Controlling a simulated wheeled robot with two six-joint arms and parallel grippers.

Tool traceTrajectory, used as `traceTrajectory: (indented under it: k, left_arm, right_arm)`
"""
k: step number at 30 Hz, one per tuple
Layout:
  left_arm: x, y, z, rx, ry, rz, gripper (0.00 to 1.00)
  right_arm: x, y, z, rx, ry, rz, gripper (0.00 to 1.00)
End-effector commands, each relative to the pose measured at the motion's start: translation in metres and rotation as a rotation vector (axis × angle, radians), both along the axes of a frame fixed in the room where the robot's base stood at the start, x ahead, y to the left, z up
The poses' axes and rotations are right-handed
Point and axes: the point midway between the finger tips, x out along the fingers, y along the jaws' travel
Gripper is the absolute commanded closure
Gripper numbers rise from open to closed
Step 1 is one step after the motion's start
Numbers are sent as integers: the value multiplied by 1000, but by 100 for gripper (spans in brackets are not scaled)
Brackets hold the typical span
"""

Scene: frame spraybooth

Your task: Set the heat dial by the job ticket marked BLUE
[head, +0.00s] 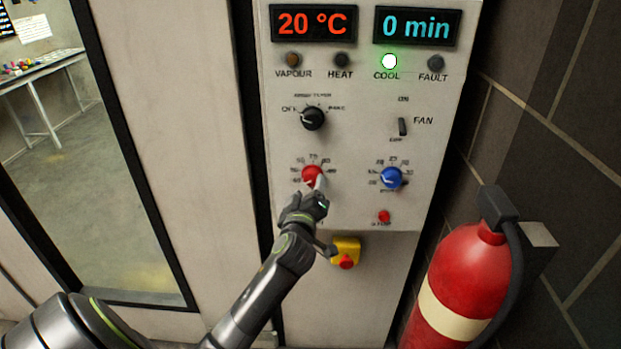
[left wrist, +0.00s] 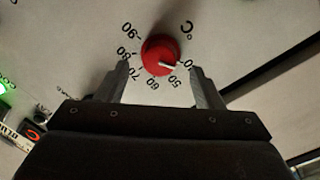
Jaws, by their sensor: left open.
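The heat dial is a red knob (head: 312,174) on the control panel, below the black selector knob. In the left wrist view the red dial (left wrist: 157,56) has a scale in °C up to 90, and its white pointer lies near the low end, close to the mark beside 50. My left gripper (head: 318,186) is open in front of the dial. In the left wrist view its fingers (left wrist: 160,82) stand either side of the dial's lower part, with no clear contact. My right gripper is out of view.
The displays read 20 °C (head: 313,23) and 0 min (head: 416,27); the COOL lamp (head: 389,62) is lit green. A blue dial (head: 391,178), fan switch (head: 402,127) and yellow-backed red button (head: 346,253) are nearby. A fire extinguisher (head: 462,270) stands right.

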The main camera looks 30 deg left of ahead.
Motion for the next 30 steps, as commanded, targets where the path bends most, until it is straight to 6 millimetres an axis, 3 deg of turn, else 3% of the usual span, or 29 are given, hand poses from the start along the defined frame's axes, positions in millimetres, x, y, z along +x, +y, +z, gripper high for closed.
traceTrajectory:
  k: [9,21,30]
  left_arm:
    - [29,14,1,1,1,1,39]
    - [32,16,0,0,0,0,40]
    - [32,16,0,0,0,0,80]
  right_arm:
    - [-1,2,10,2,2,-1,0]
    - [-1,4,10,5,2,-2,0]
    - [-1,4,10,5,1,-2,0]
